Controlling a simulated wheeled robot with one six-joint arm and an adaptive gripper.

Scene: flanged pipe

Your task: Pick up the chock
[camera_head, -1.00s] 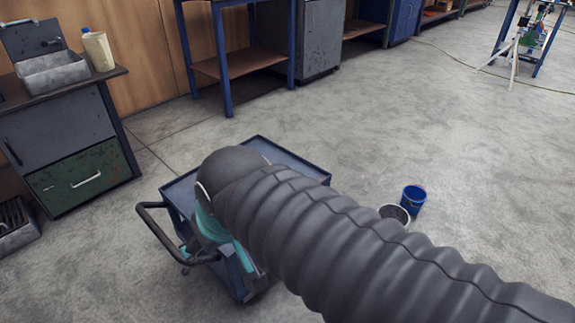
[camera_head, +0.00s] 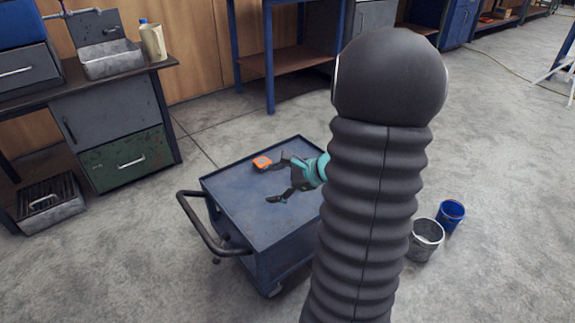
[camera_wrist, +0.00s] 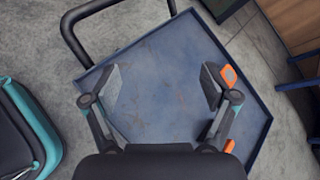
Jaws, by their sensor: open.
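My gripper (camera_head: 277,181) hangs over the blue cart top, open and empty, with its fingers spread. In the wrist view the gripper (camera_wrist: 162,82) has only bare blue surface between its fingers. An orange piece (camera_head: 262,163), likely the chock, lies near the far left edge of the cart top, just past one fingertip. In the wrist view the orange piece (camera_wrist: 229,76) shows just outside the right finger, which partly hides it. More orange shows lower down, behind that finger's links; I cannot tell whether it is the same object.
The blue cart (camera_head: 235,205) has a low raised rim and a dark push handle (camera_head: 205,230) on its left. Two buckets, one grey (camera_head: 424,243) and one blue (camera_head: 451,214), stand on the floor at right. A workbench (camera_head: 120,125) is at left.

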